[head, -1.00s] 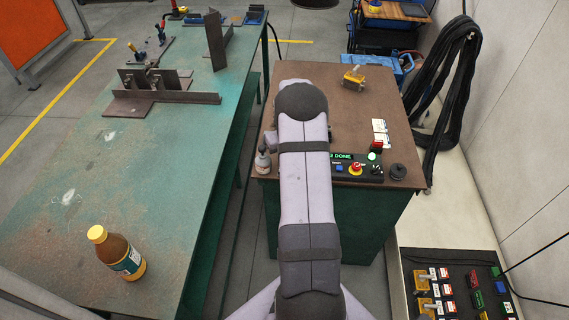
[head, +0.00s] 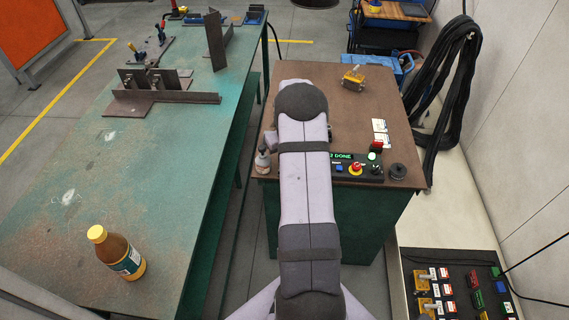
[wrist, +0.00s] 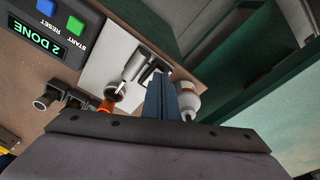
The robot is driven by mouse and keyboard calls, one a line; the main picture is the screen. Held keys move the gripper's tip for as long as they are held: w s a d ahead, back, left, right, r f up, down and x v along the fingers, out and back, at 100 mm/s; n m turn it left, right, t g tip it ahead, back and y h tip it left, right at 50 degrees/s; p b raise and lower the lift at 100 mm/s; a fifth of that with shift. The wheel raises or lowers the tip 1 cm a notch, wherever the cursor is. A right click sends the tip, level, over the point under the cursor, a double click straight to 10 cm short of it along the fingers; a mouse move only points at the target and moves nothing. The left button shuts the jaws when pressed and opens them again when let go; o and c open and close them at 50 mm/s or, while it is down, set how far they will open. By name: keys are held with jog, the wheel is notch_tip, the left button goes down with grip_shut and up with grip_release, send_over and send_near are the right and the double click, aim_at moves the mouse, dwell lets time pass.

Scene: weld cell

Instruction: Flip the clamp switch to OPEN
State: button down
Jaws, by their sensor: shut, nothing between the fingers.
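My gripper (wrist: 171,97) is shut and empty in the wrist view, with its fingers in front of a white bottle. In the head view my arm hides it. A yellow device with a lever (head: 353,77) stands on the brown cabinet top (head: 345,105); I cannot tell whether it is the clamp switch or how its lever is set. The control box (head: 344,170) at the cabinet's front edge shows "2 DONE"; in the wrist view its display (wrist: 35,40) sits beside a blue button (wrist: 47,8) and a green button (wrist: 75,25). No OPEN label is readable.
A white bottle (head: 262,161) stands at the cabinet's front left corner. Metal cylindrical parts (wrist: 135,65) lie close to my fingers. A black knob-like piece (head: 398,172) sits right of the control box. A switch panel (head: 455,285) is at lower right. The green table (head: 150,190) is left.

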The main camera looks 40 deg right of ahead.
jog(key=shift+f+b, duration=0.5)
jog(key=shift+f, duration=0.25)
dwell(0.4)
notch_tip(320, 180, up, 7)
jog(key=p, duration=0.4)
jog(key=shift+p, duration=0.3)
dwell(0.7)
